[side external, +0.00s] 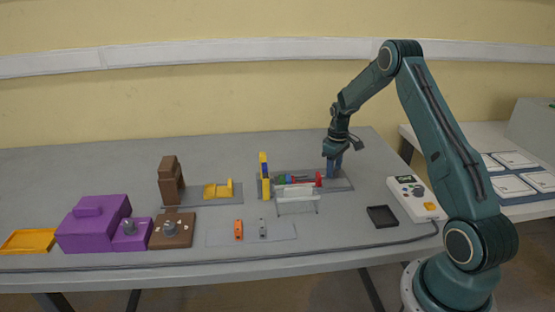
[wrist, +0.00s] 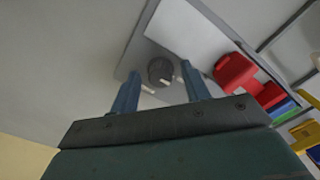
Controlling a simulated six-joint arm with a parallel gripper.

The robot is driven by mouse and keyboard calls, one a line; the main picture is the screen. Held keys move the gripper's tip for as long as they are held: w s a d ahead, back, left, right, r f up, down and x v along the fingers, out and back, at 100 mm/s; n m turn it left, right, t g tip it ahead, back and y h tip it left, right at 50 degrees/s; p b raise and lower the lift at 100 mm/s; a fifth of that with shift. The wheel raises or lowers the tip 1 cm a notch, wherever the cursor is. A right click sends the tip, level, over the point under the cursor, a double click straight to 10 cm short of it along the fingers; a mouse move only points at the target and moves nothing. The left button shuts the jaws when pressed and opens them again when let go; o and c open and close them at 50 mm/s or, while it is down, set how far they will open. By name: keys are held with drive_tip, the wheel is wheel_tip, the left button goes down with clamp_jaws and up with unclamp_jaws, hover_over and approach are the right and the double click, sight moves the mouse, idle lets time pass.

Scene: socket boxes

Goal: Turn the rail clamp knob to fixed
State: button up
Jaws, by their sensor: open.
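The clamp knob, a dark grey round knob (wrist: 161,71) with pale marks beside it, sits on a grey plate (wrist: 138,50) in the wrist view. My gripper (wrist: 157,78) is open, with one blue finger on each side of the knob and visible gaps between. I cannot tell how far the fingertips are above the plate. In the side view my gripper (side external: 333,172) points down at the right end of the grey rail plate (side external: 345,186), and hides the knob. Which mark the knob points at is too small to tell.
A red block (wrist: 235,72) stands close right of the fingers in the wrist view. A clear-topped rack (side external: 297,195) and blue-yellow post (side external: 264,176) stand left of my gripper. A black tray (side external: 382,216) and white control box (side external: 415,198) lie to the right.

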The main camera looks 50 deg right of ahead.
drive_tip(key=c, duration=1)
drive_tip(key=shift+m, duration=0.5)
drive_tip(key=m, duration=0.3)
drive_tip(key=shift+m, duration=0.4)
drive_tip(key=m, duration=0.4)
drive_tip(key=shift+w, duration=0.1)
drive_tip(key=m, duration=0.9)
